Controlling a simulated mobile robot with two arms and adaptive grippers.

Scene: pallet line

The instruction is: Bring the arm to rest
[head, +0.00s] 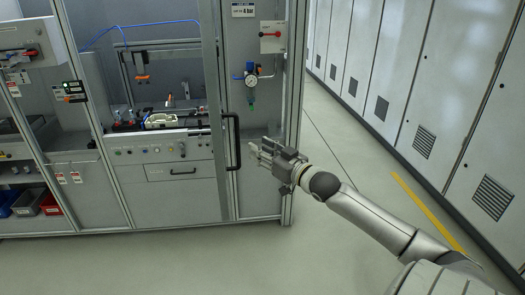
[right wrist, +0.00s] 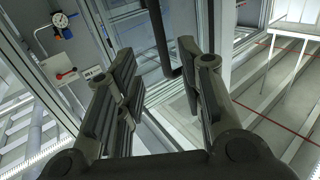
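My right arm comes in from the lower right of the head view. Its gripper (head: 266,152) is held out in front of the cabinet, close to the black door handle (head: 238,142). In the right wrist view the two dark fingers of the right gripper (right wrist: 158,75) stand apart with nothing between their pads. The black handle (right wrist: 160,38) shows beyond them, and I cannot tell the exact gap. My left gripper is not in view.
A machine cabinet with a glazed door frame (head: 214,100) fills the left and middle. A pressure gauge (head: 251,79) sits on its right panel. Grey lockers (head: 420,90) line the right side. The floor (head: 330,240) between is clear, with a yellow line (head: 425,210).

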